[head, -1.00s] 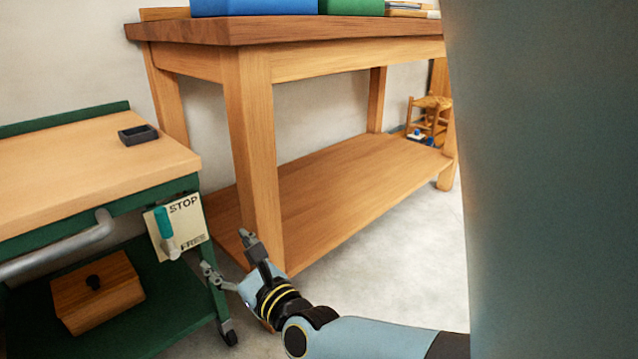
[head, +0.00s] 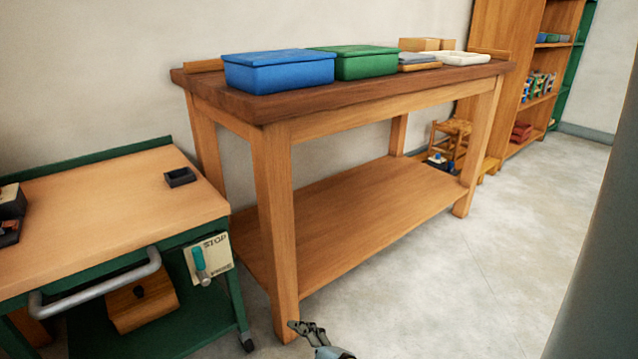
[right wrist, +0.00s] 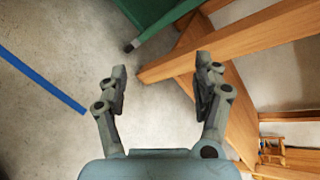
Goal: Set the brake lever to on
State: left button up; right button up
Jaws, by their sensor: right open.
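The brake lever (head: 199,262) is on a cream plate (head: 219,254) at the right front corner of the green cart. Its teal end points up, beside the word STOP, and its pale end is lower down. The lower word on the plate is too small to read now. My right gripper (head: 306,330) shows at the bottom edge of the head view, to the right of and below the plate, apart from the lever. In the right wrist view my right gripper (right wrist: 160,85) is open, with nothing between its fingers. My left gripper is not in view.
The green cart (head: 100,203) has a curved grey handle (head: 95,288) left of the plate. A wooden workbench (head: 350,85) stands right of the cart, its front leg (head: 277,220) near my right gripper. Open floor (head: 450,275) lies to the right.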

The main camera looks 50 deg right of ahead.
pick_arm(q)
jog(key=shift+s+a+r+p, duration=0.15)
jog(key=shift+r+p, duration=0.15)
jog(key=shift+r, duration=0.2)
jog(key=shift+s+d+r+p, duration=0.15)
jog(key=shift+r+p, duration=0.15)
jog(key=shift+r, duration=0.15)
pick_arm(e)
jog(key=shift+s+a+f+n+g, duration=0.1)
jog(key=shift+s+f+n+g, duration=0.2)
jog(key=shift+s, duration=0.4)
jog(key=shift+s+a+f+n+g, duration=0.1)
jog(key=shift+s+f+n, duration=0.15)
jog(key=shift+s+n, duration=0.35)
jog(key=shift+s+a+f+n+g, duration=0.1)
jog(key=shift+s+f+n+g, duration=0.15)
jog(key=shift+s, duration=0.5)
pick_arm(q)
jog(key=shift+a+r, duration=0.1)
